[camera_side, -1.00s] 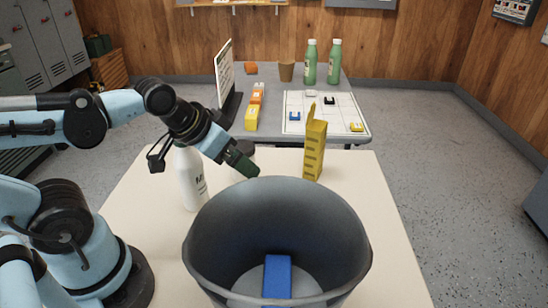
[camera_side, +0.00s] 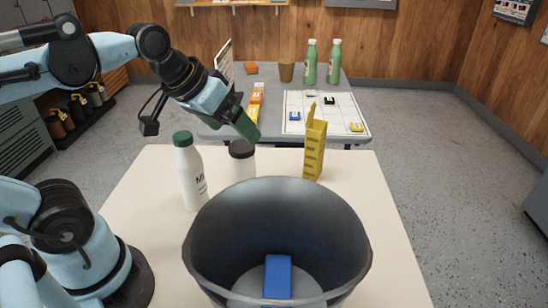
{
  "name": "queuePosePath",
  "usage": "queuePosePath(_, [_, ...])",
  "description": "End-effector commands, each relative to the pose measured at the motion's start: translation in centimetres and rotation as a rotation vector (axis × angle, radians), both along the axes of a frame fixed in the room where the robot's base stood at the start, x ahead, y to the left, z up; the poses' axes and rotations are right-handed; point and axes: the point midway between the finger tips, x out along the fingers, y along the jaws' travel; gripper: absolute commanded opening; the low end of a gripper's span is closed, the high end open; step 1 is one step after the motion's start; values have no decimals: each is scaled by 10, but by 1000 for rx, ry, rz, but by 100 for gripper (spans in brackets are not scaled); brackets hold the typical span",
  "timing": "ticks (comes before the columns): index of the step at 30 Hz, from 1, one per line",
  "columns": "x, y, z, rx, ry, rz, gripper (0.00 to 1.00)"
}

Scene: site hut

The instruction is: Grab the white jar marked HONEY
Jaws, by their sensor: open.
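A white jar (camera_side: 242,168) with a dark lid stands upright on the near table, behind the grey bin. No label can be read on its visible side, and the bin's rim hides its lower part. My gripper (camera_side: 247,130) is open and empty, with its green fingertips just above the jar's lid, pointing down and to the right. A gap between fingertips and lid cannot be judged exactly.
A white bottle (camera_side: 191,176) with a green cap stands left of the jar. A large grey bin (camera_side: 277,190) in front holds a blue block (camera_side: 277,277). A yellow holder (camera_side: 315,146) stands to the right. The table (camera_side: 384,215) is clear at right.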

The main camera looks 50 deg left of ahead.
Motion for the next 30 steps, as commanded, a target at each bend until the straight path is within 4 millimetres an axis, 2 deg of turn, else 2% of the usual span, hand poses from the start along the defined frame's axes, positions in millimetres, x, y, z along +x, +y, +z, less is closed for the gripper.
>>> queuePosePath(8, [13,13,-11,-346,110,358,98])
queuePosePath(14, [29,30,-16,-709,224,709,98])
queuePosePath(21, [51,74,-12,-1329,444,1203,98])
queuePosePath(30, [51,132,2,-1865,703,1469,98])
